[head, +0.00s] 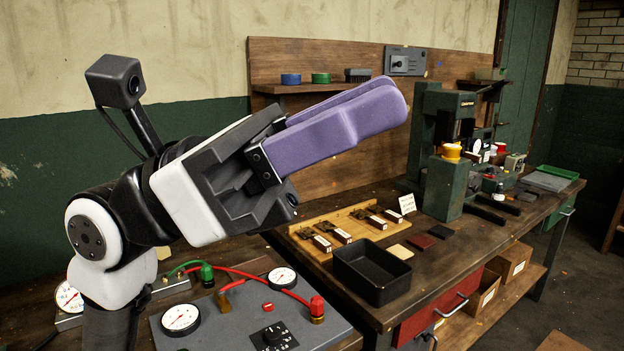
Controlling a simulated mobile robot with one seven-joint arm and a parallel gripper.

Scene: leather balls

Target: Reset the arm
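My gripper (394,96) is raised in the middle of the head view, with its two purple fingers pointing up and to the right. The fingers lie nearly one behind the other from this angle, so the gap between them cannot be judged. No object shows at the fingertips. My arm comes up from the lower left, bent at a white and black joint. The gripper appears in front of the wooden back panel (290,60) and hides part of it and its shelf.
A workbench (440,285) runs along the wall. It bears an empty black tray (372,272), a wooden tool board (330,222) and a green press (445,165). A gauge panel (240,320) with red hoses sits below my arm. Open floor (575,270) shows at right.

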